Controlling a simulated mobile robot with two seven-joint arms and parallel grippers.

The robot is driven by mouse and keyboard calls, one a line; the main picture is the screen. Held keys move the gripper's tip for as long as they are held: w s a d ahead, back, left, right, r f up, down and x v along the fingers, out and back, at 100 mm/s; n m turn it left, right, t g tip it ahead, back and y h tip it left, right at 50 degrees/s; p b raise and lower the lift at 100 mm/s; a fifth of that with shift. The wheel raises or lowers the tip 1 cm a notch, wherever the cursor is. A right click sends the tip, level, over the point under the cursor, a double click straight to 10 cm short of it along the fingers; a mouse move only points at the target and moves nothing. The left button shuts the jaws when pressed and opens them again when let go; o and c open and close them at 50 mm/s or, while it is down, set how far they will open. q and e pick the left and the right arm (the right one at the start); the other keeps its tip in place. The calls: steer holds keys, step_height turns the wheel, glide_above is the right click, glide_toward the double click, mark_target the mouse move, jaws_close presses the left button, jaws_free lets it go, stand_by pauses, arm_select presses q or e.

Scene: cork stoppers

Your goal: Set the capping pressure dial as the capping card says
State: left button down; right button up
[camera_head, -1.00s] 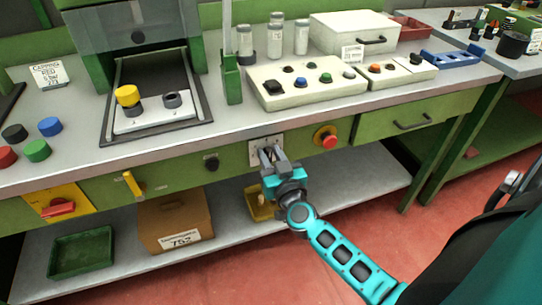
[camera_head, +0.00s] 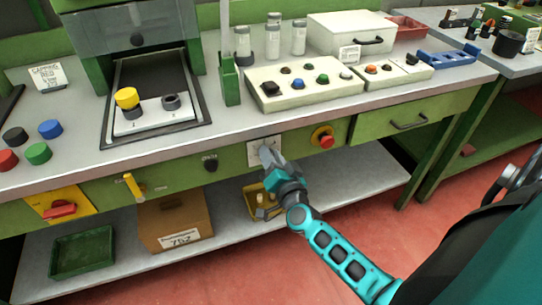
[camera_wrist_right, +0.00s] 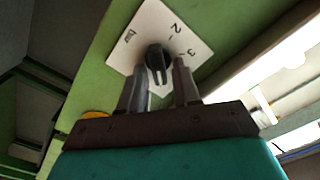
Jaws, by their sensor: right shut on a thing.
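The capping pressure dial is a black knob (camera_wrist_right: 158,60) on a white plate (camera_wrist_right: 186,28) marked 2, 3 and another mark that I cannot read for sure. In the head view the plate (camera_head: 255,146) is on the green bench front, its knob mostly hidden by my right gripper (camera_head: 267,155). The right wrist view shows this gripper (camera_wrist_right: 159,68) shut on the knob, one finger on each side. I cannot tell which mark the knob points to. The capping card (camera_head: 47,77) stands at the back left of the bench; its lower lines are too small to read. My left gripper is not in view.
A small black knob (camera_head: 210,163) is left of the dial plate, and a red button on a yellow base (camera_head: 325,138) is right of it. A yellow bin (camera_head: 258,203) and a cardboard box (camera_head: 175,222) are on the shelf below.

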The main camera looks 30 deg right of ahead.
steer(key=shift+d+m, duration=0.1)
steer(key=shift+m, duration=0.8)
steer(key=o, duration=0.7)
steer(key=shift+o, duration=0.2)
steer(key=v, duration=1.3)
steer(key=shift+p, duration=0.35)
steer(key=shift+w, duration=0.1)
